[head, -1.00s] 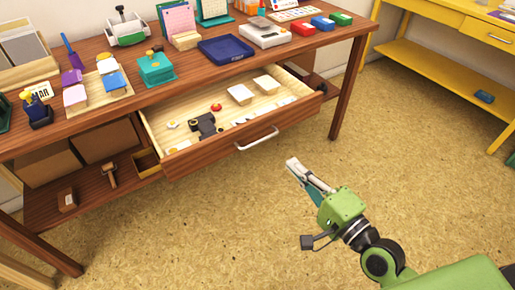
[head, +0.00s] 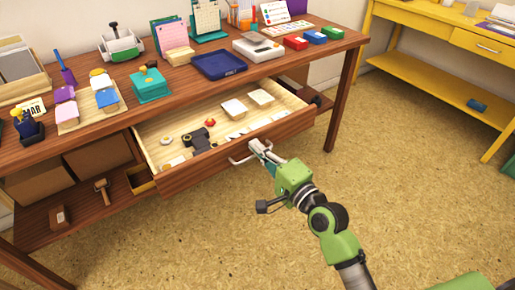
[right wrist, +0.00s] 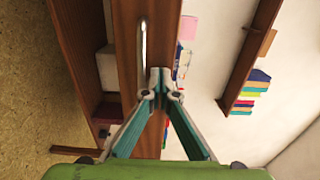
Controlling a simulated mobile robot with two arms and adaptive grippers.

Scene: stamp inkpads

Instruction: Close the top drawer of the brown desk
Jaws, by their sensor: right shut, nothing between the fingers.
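The brown desk (head: 330,48) stands at the left and back in the head view. Its top drawer (head: 205,171) is pulled open, with small items inside. The drawer has a silver handle (head: 238,160) on its front, which also shows in the right wrist view (right wrist: 143,45). My right gripper (head: 257,146) is shut and empty, with its fingertips at the drawer front by the right end of the handle. In the right wrist view the closed fingertips (right wrist: 159,72) lie over the drawer front (right wrist: 128,65), beside the handle. I cannot tell if they touch it. My left gripper is not in view.
The desktop holds a blue tray (head: 224,65), a scale (head: 258,49), inkpads and a teal box (head: 151,86). A lower shelf with boxes runs under the drawer. A yellow desk (head: 430,75) stands at the right. The floor in front is clear.

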